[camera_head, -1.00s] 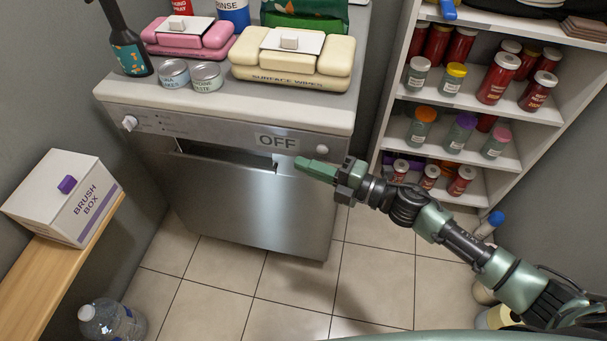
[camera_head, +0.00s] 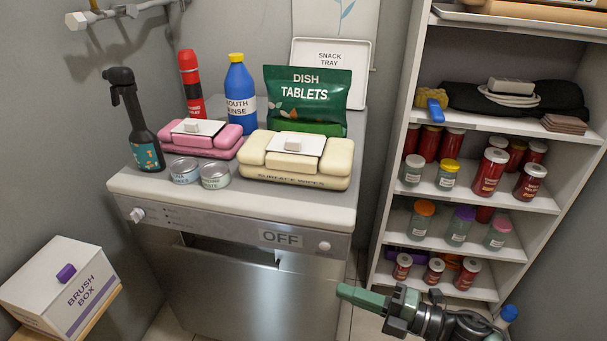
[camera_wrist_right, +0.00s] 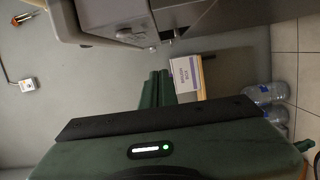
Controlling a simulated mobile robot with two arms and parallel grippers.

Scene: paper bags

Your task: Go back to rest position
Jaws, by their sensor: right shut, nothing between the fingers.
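My right gripper (camera_head: 362,297) is at the lower right of the head view, in front of and to the right of the dishwasher (camera_head: 250,295). Its green fingers are shut with nothing between them, pointing left and apart from the dishwasher front. In the right wrist view the closed green fingers (camera_wrist_right: 160,86) show with the brush box (camera_wrist_right: 187,78) beyond them. My left gripper is not in view. The dishwasher carries an OFF label, and its door stands slightly open at the top.
On the dishwasher top stand surface wipes (camera_head: 295,163), a pink pack (camera_head: 200,142), cans, bottles and dish tablets (camera_head: 307,100). A shelf of jars (camera_head: 480,205) stands at right, close behind the right arm. The brush box (camera_head: 62,285) sits at lower left. Water bottles (camera_wrist_right: 262,94) stand on the floor.

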